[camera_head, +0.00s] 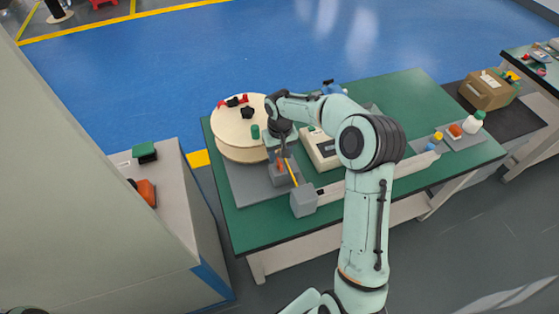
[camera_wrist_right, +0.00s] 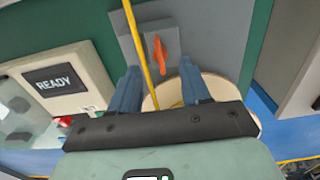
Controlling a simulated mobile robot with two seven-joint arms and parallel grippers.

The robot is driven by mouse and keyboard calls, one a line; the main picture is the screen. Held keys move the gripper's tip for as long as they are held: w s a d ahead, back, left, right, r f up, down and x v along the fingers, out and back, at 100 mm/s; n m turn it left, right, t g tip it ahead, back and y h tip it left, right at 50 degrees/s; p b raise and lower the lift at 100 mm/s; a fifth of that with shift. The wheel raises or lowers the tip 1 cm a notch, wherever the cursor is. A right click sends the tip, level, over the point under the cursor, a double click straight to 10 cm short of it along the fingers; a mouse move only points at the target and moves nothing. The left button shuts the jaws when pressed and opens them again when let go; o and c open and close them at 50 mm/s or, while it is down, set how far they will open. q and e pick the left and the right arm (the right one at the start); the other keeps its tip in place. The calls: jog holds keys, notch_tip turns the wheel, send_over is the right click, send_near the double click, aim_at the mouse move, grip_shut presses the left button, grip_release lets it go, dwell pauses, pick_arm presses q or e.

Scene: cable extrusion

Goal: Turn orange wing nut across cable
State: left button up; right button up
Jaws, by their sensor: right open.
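The orange wing nut (camera_wrist_right: 160,56) sits on a grey block (camera_wrist_right: 142,42) in the right wrist view, its long side pointing roughly up and down the picture. The yellow cable (camera_wrist_right: 139,50) runs beside it, just to its left, and passes between my fingers. The nut also shows in the head view (camera_head: 281,166), under my gripper, with the cable (camera_head: 292,173) at its right. My right gripper (camera_wrist_right: 160,68) is open and empty, its two blue fingers on either side of the nut's line. Whether they touch the nut I cannot tell. My left gripper is not in view.
A round cream spool (camera_head: 226,130) with red and black pieces stands behind my gripper.

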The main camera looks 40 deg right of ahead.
aim_at(280, 163)
jog(key=shift+f, duration=2.05)
grip_shut()
